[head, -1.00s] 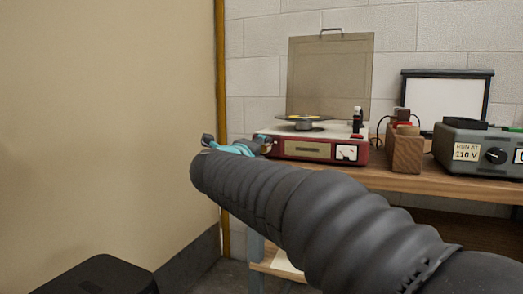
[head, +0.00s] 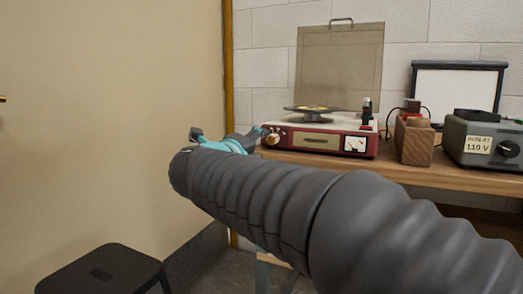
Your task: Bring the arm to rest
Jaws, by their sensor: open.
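My gripper (head: 226,138) shows at the far end of my dark ribbed arm, left of centre in the head view. Its fingers are teal and dark, spread apart, and nothing shows between them. The arm crosses the picture from the lower right and hides part of the gripper and of the bench. The gripper appears just left of the red record player (head: 318,140) in the picture; I cannot tell the depth gap between them.
The wooden bench (head: 390,172) carries the record player, a wooden block (head: 414,142) and a grey 110 V unit (head: 481,140). A framed white panel (head: 457,95) stands behind. A black stool (head: 100,272) stands at lower left, beside a beige wall (head: 110,110).

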